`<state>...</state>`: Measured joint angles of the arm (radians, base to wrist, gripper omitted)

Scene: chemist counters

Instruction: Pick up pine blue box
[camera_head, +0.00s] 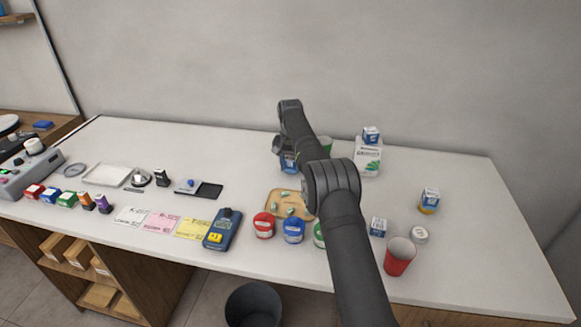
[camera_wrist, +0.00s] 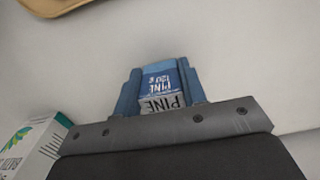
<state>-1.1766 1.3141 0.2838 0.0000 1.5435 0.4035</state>
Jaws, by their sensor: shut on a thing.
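The pine blue box (camera_wrist: 160,88) is blue and white, with the word PINE on its white band, upside down in the wrist view. My gripper (camera_wrist: 160,70) is shut on it, with one blue-grey finger along each side. In the head view the box (camera_head: 288,162) shows as a small blue patch beyond my arm, near the back of the counter. My gripper (camera_head: 284,152) is mostly hidden there by my arm. I cannot tell whether the box touches the counter.
A white-green carton (camera_head: 368,160) with a small blue box (camera_head: 371,135) above it stands to the right. A tan tray (camera_head: 275,201) and several lidded jars lie nearer the front. A red cup (camera_head: 399,257) stands front right.

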